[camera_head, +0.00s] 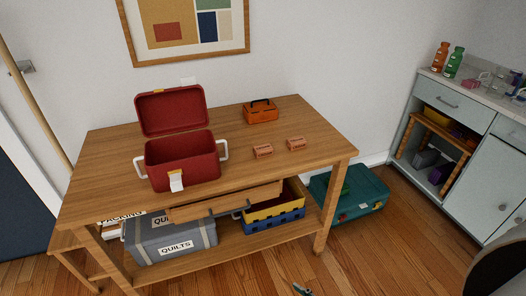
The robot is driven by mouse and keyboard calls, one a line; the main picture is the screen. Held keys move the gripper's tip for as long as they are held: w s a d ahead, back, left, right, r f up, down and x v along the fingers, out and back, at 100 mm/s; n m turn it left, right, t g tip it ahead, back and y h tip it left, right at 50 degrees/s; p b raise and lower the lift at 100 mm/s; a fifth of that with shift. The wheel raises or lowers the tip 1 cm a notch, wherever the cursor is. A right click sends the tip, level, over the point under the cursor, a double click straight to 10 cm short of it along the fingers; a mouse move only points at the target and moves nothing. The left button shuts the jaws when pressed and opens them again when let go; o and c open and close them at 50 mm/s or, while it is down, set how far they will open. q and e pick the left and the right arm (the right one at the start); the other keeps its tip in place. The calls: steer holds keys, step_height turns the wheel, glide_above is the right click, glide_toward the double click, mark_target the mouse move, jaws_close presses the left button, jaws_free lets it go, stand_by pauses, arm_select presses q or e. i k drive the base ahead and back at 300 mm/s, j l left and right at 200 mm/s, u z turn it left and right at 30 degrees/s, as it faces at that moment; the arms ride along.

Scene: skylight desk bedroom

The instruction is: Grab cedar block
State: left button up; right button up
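Two small reddish-brown blocks lie on the wooden table top, right of the middle. The left block (263,151) and the right block (297,143) look alike, with small dark marks on their front faces that are too small to read. A narrow strip of bare table separates them. Either could be the cedar block; I cannot tell which is meant. Neither of my grippers is in view.
An open red box (190,172) stands left on the wooden table (110,160). A small orange box (260,114) sits behind the blocks. A drawer (230,201) juts out in front. Storage boxes fill the shelf below. A teal case (365,200) lies on the floor.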

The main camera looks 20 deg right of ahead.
mark_target(262, 150)
steer(key=i+l, duration=0.1)
steer(key=l, duration=0.45)
steer(key=i+l, duration=0.1)
steer(key=l, duration=0.45)
steer(key=i+l+u, duration=0.1)
steer(key=l, duration=0.45)
steer(key=i+l, duration=0.1)
steer(key=l, duration=0.45)
